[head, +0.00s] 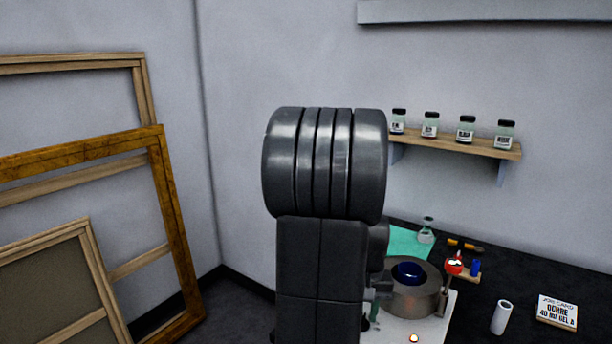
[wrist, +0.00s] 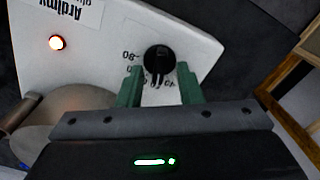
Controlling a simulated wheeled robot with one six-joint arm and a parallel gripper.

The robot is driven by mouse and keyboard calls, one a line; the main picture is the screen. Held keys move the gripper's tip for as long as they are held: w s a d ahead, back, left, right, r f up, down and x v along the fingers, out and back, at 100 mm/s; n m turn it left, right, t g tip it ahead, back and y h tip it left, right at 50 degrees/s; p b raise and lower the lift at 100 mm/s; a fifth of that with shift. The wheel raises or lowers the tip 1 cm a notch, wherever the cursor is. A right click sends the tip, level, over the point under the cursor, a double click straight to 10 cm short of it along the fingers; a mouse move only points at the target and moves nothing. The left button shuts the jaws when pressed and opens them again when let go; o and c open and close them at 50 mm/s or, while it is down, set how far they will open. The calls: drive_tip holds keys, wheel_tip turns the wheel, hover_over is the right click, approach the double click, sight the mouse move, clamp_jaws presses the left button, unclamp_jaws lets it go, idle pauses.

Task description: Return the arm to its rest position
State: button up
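My arm (head: 325,240) stands upright in the middle of the head view and blocks much of the scene behind it. My gripper (wrist: 160,70) shows in the wrist view with two green fingers spread apart. A black knob (wrist: 159,58) on a white appliance (wrist: 105,40) lies between or just beyond the fingertips, with narrow gaps at its sides. I cannot tell its exact depth. In the head view the white appliance (head: 435,325) is partly hidden by my arm.
A metal ring-shaped vessel (head: 415,300) with a blue bowl (head: 408,272) sits on the appliance. A dark bench (head: 480,270) holds a flask (head: 427,230), a white cylinder (head: 501,317) and a job card (head: 556,312). Jars stand on a wall shelf (head: 460,142). Wooden frames (head: 170,220) lean left.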

drive_tip(key=n, duration=0.4)
drive_tip(key=shift+a+b, duration=0.1)
drive_tip(key=shift+b, duration=0.25)
drive_tip(key=n+b, duration=0.1)
drive_tip(key=n, duration=0.3)
drive_tip(key=shift+a+n, duration=0.15)
drive_tip(key=shift+n, duration=0.25)
wheel_tip(320, 180, up, 7)
drive_tip(key=shift+r, duration=0.2)
drive_tip(key=shift+r, duration=0.1)
